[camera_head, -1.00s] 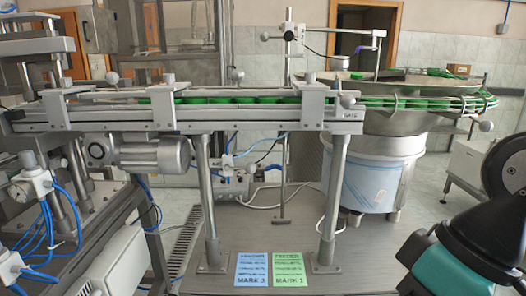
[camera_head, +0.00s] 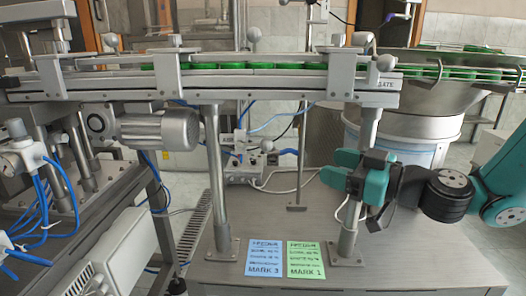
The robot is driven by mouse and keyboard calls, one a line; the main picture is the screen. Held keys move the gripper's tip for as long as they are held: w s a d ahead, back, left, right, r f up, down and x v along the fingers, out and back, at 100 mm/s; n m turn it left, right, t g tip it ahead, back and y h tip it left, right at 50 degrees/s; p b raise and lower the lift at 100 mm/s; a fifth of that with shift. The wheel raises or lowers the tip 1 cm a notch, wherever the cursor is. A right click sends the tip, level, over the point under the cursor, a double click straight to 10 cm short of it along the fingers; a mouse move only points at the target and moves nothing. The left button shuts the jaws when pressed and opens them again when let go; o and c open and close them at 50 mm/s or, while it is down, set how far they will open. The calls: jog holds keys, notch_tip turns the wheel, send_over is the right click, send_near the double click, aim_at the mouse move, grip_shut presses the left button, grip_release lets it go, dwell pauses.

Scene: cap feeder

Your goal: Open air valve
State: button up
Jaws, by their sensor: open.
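The air valve (camera_head: 240,143) is a small fitting under the conveyor, behind its front leg, beside a white label reading AIR. It sits above a grey metal unit with blue hoses. The position of its handle is too small to tell. My gripper (camera_head: 338,168) has teal fingers and a dark body. It is open and points left, in front of the right conveyor leg. It is to the right of the valve and apart from it, with nothing visible between its fingers.
The conveyor (camera_head: 250,83) carrying green caps runs above. Its left leg (camera_head: 216,180) and right leg (camera_head: 362,150) stand as obstacles. The feeder bowl (camera_head: 430,95) is at right. Blue (camera_head: 265,262) and green (camera_head: 305,260) cards lie on the grey platform.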

aim_at(272, 145)
jog(key=p+x, duration=0.4)
jog(key=x, duration=0.4)
jog(key=p+x, duration=0.5)
jog(key=x, duration=0.3)
jog(key=shift+w+r, duration=0.25)
jog(key=shift+w, duration=0.1)
jog(key=shift+w+a+f, duration=0.15)
jog(key=shift+w+a, duration=0.2)
jog(key=shift+a, duration=0.05)
